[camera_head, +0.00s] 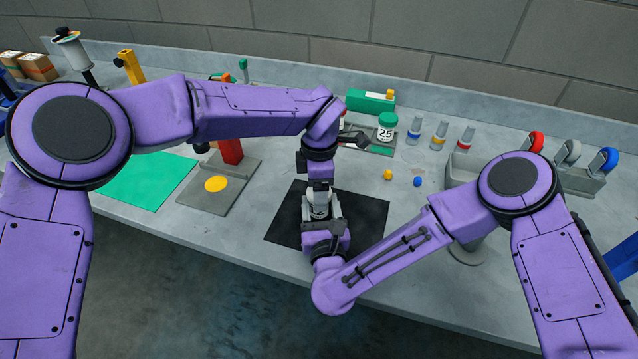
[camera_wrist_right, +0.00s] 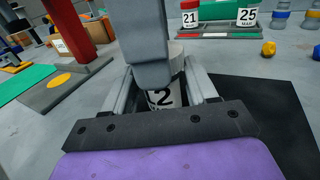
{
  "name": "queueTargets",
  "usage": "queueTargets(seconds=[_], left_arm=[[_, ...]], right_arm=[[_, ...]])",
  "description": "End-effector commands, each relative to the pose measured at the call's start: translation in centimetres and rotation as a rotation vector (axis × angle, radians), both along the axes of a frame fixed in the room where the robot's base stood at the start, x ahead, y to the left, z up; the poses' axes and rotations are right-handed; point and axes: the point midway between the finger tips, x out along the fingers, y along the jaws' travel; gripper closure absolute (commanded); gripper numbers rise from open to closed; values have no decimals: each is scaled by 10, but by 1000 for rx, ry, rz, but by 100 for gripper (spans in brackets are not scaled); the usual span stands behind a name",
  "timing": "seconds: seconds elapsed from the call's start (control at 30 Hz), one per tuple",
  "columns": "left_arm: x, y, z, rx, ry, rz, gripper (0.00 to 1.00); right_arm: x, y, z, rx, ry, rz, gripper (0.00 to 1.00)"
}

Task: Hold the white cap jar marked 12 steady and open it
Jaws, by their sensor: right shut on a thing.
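The jar marked 12 (camera_wrist_right: 163,97) stands between the two fingers of my right gripper (camera_wrist_right: 165,92), which is shut on its body. Its white cap (camera_wrist_right: 176,52) shows only in part in the right wrist view, behind a grey finger of my left gripper (camera_wrist_right: 150,45). In the head view my left gripper (camera_head: 319,192) points straight down from above onto the jar, over the black mat (camera_head: 370,217). My right gripper (camera_head: 324,222) reaches it from the front. The two grippers hide most of the jar there, and whether the left fingers grip the cap cannot be told.
A green-capped jar marked 25 (camera_head: 386,128) and, in the wrist view, a red-capped jar marked 21 (camera_wrist_right: 190,15) stand behind on a rack. A yellow piece (camera_head: 388,174) and a blue piece (camera_head: 418,181) lie right of the mat. A green mat (camera_head: 146,180) lies left.

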Motion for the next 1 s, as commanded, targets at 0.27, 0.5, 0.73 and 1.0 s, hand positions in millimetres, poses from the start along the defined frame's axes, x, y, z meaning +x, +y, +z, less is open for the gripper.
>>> queueTargets(seconds=[0.27,0.5,0.73,1.0], left_arm=[[0,0,0,0,0,7,78],[0,0,1,-2,0,277,74],[1,1,1,-1,-1,300,74],[0,0,1,-1,-1,297,12]], right_arm=[[-1,-1,-3,-3,7,-1,100],[-1,-1,-3,-3,7,-2,100],[-1,-1,-3,-3,8,-3,100],[-1,-1,-3,-3,8,-3,100]])
